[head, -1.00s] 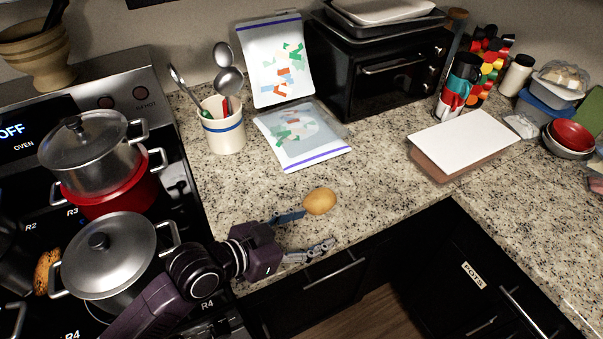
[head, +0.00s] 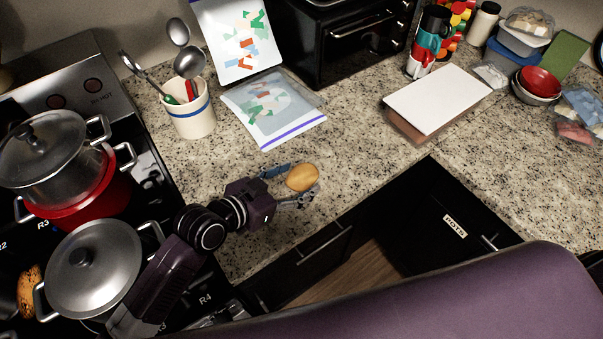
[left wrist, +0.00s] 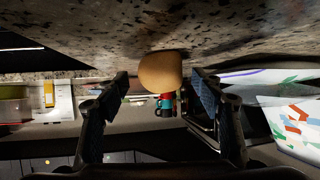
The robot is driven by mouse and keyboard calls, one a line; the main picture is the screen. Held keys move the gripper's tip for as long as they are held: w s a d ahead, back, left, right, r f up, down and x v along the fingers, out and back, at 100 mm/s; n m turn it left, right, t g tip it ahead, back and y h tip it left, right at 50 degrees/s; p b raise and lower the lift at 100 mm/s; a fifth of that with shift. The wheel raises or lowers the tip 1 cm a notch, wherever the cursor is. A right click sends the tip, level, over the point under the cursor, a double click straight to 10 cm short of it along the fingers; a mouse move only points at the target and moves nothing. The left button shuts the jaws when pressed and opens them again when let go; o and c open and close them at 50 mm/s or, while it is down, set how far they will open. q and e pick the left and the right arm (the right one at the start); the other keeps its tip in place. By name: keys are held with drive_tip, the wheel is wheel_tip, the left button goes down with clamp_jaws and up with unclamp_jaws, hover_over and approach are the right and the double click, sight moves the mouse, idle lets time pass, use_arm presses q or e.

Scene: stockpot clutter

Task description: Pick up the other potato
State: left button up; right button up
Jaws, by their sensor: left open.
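A tan potato (head: 302,178) lies on the speckled counter near its front edge. My left gripper (head: 290,186) is open at the potato, with one finger on its far side and one on its near side. In the left wrist view the potato (left wrist: 160,72) sits between the tips of the two spread fingers, with a visible gap beside each finger. The left gripper (left wrist: 165,98) holds nothing. My right gripper does not show in either view.
A stove with a lidded pot (head: 95,268) and a red pot (head: 85,200) is at left. A utensil crock (head: 190,113), plastic bag (head: 272,108) and white board (head: 437,98) stand behind. The counter's front edge is close to the gripper.

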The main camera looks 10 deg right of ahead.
use_arm(q)
drive_tip(key=shift+x, duration=1.25)
drive_tip(key=shift+r, duration=0.1)
drive_tip(key=c, duration=1.4)
